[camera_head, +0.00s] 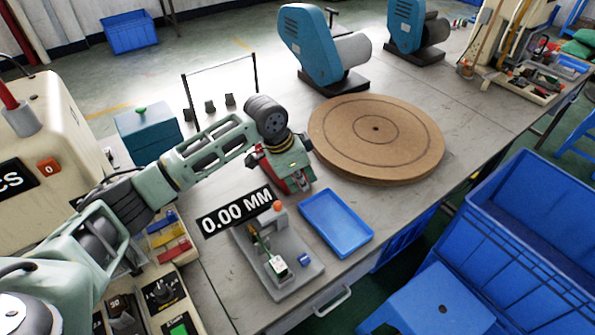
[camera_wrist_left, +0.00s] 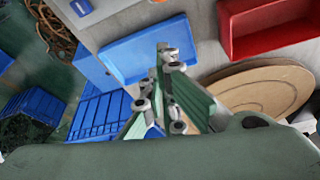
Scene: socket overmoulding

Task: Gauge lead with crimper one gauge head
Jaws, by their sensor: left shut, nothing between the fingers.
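The gauge (camera_head: 278,262) is a grey base plate with an orange knob, a small green-and-white part and a blue block. A black sign reading "0.00 MM" (camera_head: 236,211) shows just behind it. My left gripper (camera_head: 300,186) is above the table, behind the gauge and to the left of the round board. In the left wrist view its fingers (camera_wrist_left: 163,52) come together, shut and empty, over the edge of the blue tray. The blue tray (camera_head: 336,223) looks empty; it also shows in the left wrist view (camera_wrist_left: 118,62). I cannot make out a lead or crimper.
A round brown board (camera_head: 405,135) lies right of my gripper. A red tray (camera_wrist_left: 268,32) shows in the left wrist view. Blue machines (camera_head: 315,40) stand at the back. A large blue crate (camera_head: 520,240) and stool (camera_head: 430,305) stand off the table's right edge.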

